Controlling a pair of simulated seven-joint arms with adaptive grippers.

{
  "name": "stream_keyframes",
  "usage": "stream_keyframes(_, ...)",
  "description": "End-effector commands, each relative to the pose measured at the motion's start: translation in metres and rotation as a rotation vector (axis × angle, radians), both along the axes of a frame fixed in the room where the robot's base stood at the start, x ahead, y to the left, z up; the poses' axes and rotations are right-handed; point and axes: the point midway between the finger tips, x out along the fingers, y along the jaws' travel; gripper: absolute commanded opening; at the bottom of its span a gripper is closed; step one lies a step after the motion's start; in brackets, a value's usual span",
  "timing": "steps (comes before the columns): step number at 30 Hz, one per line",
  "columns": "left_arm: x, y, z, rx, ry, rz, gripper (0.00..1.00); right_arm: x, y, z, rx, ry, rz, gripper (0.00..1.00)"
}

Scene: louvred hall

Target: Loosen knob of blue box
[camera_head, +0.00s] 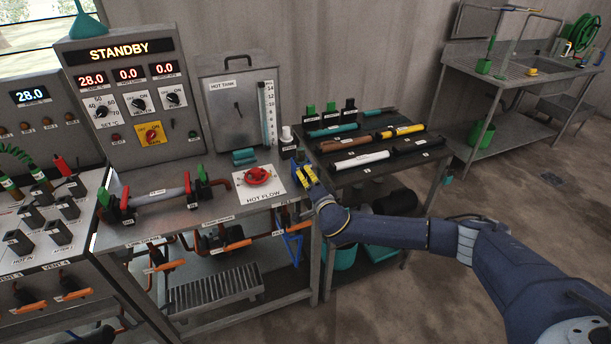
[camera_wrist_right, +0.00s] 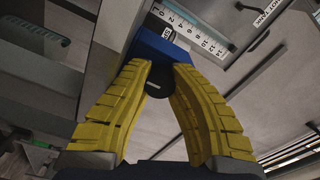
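The blue box (camera_head: 295,168) is small and sits at the right end of the steel bench, mostly hidden by my right gripper (camera_head: 309,176). In the right wrist view the blue box (camera_wrist_right: 160,47) is just beyond the fingertips. Its dark round knob (camera_wrist_right: 158,83) lies between the two yellow fingers of my right gripper (camera_wrist_right: 160,72). The fingers close in on the knob from both sides, and it fills the gap between them. My left gripper is in neither view.
A tool table (camera_head: 345,187) with several tools stands to the right. A sink bench (camera_head: 460,70) is farther back.

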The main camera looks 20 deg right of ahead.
Motion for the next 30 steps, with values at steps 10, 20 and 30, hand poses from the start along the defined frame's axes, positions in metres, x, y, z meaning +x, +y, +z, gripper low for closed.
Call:
stream_keyframes(10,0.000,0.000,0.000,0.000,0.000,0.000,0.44,0.000,-0.004,-0.002,-0.003,0.003,-0.007,0.43)
stream_keyframes(20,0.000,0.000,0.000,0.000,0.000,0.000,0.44,-0.007,-0.004,-0.006,-0.002,0.009,-0.004,0.43)
stream_keyframes(30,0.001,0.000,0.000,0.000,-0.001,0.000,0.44,-0.042,-0.003,-0.007,0.000,0.013,0.002,0.43)
